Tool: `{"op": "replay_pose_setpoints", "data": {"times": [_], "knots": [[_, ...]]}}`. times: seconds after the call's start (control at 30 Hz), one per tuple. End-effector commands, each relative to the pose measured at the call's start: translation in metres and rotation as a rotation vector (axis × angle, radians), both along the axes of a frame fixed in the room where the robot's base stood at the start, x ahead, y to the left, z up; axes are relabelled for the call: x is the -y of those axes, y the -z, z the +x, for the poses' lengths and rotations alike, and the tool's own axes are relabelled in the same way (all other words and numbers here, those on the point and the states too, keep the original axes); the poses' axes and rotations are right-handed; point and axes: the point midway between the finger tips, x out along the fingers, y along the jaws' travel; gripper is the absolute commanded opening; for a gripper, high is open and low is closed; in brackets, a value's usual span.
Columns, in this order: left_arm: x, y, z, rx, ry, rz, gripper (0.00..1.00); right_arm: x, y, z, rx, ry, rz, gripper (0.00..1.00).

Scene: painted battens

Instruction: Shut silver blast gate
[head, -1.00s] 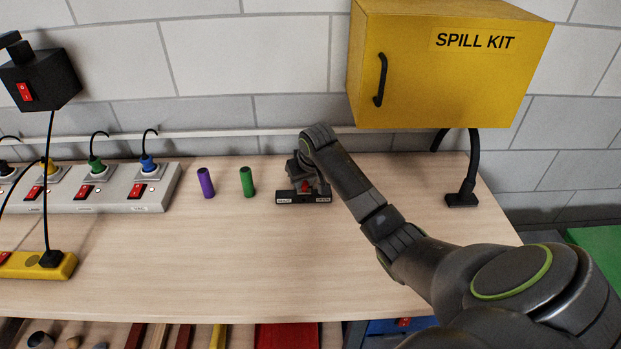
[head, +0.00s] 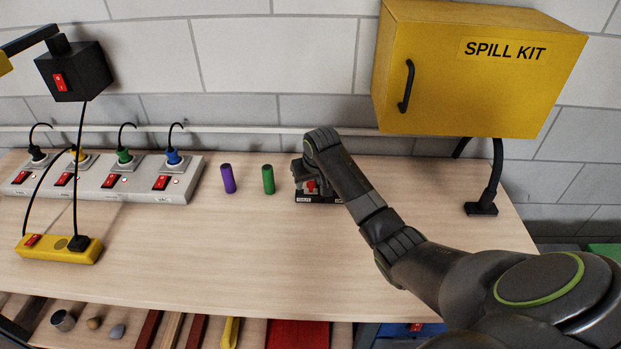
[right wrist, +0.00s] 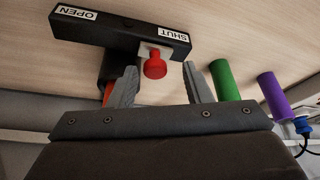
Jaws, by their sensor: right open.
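The blast gate is a dark bar with white OPEN and SHUT labels (right wrist: 120,30), seen close up in the right wrist view. A red knob (right wrist: 154,65) on a pale plate (right wrist: 150,50) sits near its SHUT end. My right gripper (right wrist: 157,80) is open, with one finger on each side of the knob and visible gaps to both. In the head view the gate's red part (head: 311,187) shows beside the left label, while my right arm covers the gate's right side and most of the gripper. My left gripper is not in view.
Green (head: 268,180) and purple (head: 228,179) cylinders stand left of the gate. A grey power strip (head: 110,180) and yellow switch block (head: 60,249) lie farther left. A yellow spill kit box (head: 470,75) hangs above right. The front middle of the bench (head: 270,255) is clear.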

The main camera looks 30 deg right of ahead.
Motion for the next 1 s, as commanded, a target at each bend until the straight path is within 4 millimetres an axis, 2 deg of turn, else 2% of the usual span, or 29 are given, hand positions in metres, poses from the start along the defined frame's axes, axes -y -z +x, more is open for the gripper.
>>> {"op": "replay_pose_setpoints", "data": {"times": [0.13,0.27,0.47,0.8,0.9,1.0], "knots": [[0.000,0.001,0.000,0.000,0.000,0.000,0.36,0.000,-0.006,-0.002,0.002,0.000,-0.001,0.45],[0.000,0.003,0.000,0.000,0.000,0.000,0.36,-0.001,-0.021,-0.008,0.004,0.000,-0.002,0.45],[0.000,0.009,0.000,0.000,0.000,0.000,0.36,-0.004,-0.057,-0.023,0.006,-0.001,-0.004,0.45],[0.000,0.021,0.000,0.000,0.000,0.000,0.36,-0.009,-0.135,-0.054,0.006,-0.002,-0.004,0.45],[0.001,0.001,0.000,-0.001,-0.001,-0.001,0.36,-0.011,-0.150,-0.059,-0.001,-0.002,-0.001,0.45],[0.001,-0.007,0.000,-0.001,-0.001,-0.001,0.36,-0.011,-0.156,-0.061,0.000,-0.002,-0.001,0.45]]}}
